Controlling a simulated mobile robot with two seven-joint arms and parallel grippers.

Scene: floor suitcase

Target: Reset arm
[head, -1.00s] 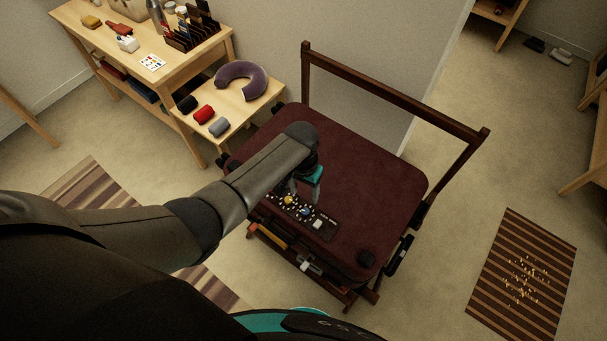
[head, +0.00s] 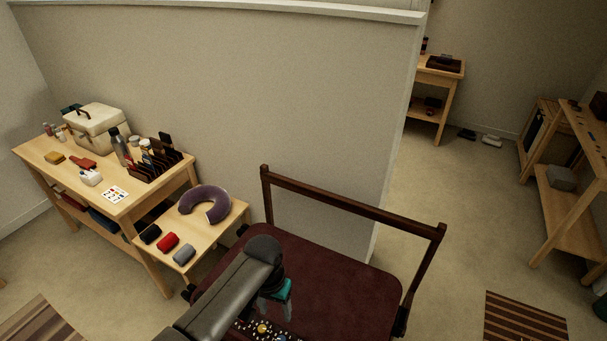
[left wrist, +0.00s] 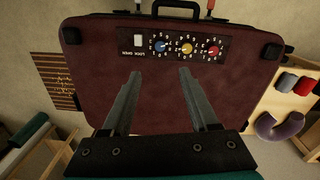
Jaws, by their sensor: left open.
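My left arm reaches in from the bottom of the head view, over the dark red suitcase (head: 340,290), which lies flat on a dark wooden rack. My left gripper (head: 272,312) points down above the suitcase near its dial panel (head: 247,329). In the left wrist view the two fingers (left wrist: 160,92) are apart with nothing between them. They show above the suitcase lid (left wrist: 150,70), below the panel (left wrist: 172,48) with its blue, yellow and red dials and white switch. The suitcase handle (left wrist: 155,7) is at the top edge. My right gripper is not in view.
The rack's dark wooden rail (head: 350,203) rises behind the suitcase. A low table with a purple neck pillow (head: 205,204) and rolled cloths stands left, beside a wooden desk (head: 120,205). A wall (head: 230,90) stands behind.

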